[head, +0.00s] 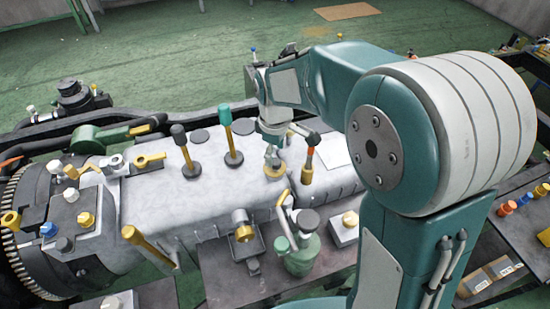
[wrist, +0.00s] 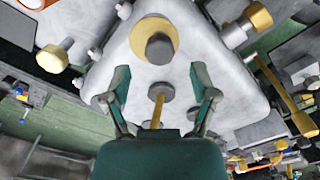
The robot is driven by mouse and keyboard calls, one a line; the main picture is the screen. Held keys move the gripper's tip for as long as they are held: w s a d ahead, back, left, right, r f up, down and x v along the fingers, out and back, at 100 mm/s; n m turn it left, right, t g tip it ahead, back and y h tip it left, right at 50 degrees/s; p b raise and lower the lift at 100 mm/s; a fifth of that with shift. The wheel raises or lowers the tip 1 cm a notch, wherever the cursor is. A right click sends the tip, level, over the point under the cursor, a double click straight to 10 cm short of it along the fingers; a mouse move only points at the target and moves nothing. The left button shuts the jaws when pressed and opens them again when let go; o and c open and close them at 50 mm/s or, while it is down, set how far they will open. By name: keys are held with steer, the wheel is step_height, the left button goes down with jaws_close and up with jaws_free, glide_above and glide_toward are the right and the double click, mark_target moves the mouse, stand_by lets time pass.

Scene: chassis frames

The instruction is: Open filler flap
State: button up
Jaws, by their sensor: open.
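My gripper (head: 272,152) is open and empty, pointing down over the pale grey housing in the head view. In the wrist view its two fingers (wrist: 160,77) stand apart, on either side of a small round grey cap with a yellow stem (wrist: 158,106). Just ahead of the fingertips is a yellow disc (wrist: 142,36) with a dark grey round knob on it. A yellow disc also shows under my gripper in the head view (head: 275,172). No part is clearly marked as the filler flap, so I cannot tell which one it is. Contact with the fingers cannot be seen.
Upright levers with a dark knob (head: 179,135) and a green knob (head: 225,116) stand left of my gripper on the housing (head: 150,200). A yellow-and-orange lever (head: 308,165) stands close to its right. A green pump-like part (head: 299,248) is in front. Green floor lies beyond.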

mark_target(275, 161)
steer(key=shift+d+f, duration=0.25)
steer(key=shift+f, duration=1.2)
steer(key=shift+a, duration=0.15)
steer(key=shift+a, duration=0.1)
steer(key=c, duration=0.3)
jaws_close()
